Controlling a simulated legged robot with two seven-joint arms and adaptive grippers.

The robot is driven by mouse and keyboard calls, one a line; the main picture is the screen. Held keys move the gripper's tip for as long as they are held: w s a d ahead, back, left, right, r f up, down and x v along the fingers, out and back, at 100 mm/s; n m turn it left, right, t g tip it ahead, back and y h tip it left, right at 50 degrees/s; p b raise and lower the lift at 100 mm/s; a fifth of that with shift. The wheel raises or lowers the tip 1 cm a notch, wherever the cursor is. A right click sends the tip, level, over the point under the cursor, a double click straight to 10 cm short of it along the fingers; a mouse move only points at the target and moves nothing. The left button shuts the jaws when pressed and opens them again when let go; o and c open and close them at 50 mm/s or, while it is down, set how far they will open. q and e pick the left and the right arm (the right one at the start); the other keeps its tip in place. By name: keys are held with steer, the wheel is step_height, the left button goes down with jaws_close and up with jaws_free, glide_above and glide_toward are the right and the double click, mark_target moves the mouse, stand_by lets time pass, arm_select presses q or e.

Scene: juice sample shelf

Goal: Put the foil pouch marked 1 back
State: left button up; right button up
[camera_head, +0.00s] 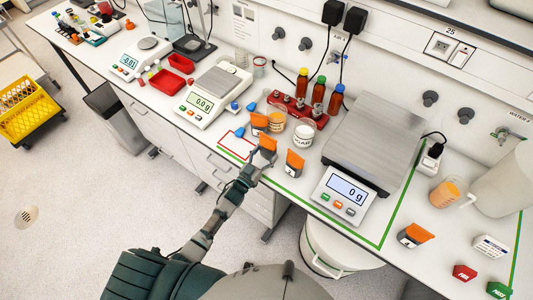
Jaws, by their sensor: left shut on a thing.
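My left gripper (263,157) is shut on an orange-topped foil pouch (267,143) near the bench's front edge. The gripper covers its lower part, so its mark cannot be read. A similar pouch (259,122) is just behind it, and another pouch (295,163) stands to the right of the gripper. A further pouch (414,236) lies on the right, beyond the green line. A red outlined rectangle (231,149) is on the bench to the left of the gripper. My right gripper is not in view.
A large scale (345,190) reading 0 g is to the right; a smaller scale (201,102) is to the left.

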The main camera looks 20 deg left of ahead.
arm_select(q)
steer(key=shift+a+f+b, duration=0.3)
steer(key=shift+f, duration=0.25)
steer(key=shift+d+f, duration=0.1)
steer(key=shift+d, duration=0.25)
steer(key=o, duration=1.2)
steer(key=shift+d, duration=0.25)
steer(key=o, duration=0.3)
steer(key=shift+d, duration=0.1)
steer(key=shift+a, duration=0.3)
steer(key=shift+s+a+r+p, duration=0.1)
steer(key=shift+a+r+p, duration=0.2)
steer(key=shift+r+p, duration=0.35)
steer(key=v, duration=0.2)
steer(key=b+v, duration=0.1)
steer(key=v, duration=0.1)
steer(key=shift+d+f, duration=0.1)
steer(key=shift+f, duration=0.15)
steer(key=r+v, duration=0.1)
steer(key=v, duration=0.6)
steer(key=shift+s+f+b, duration=0.3)
steer(key=shift+s+b, duration=0.1)
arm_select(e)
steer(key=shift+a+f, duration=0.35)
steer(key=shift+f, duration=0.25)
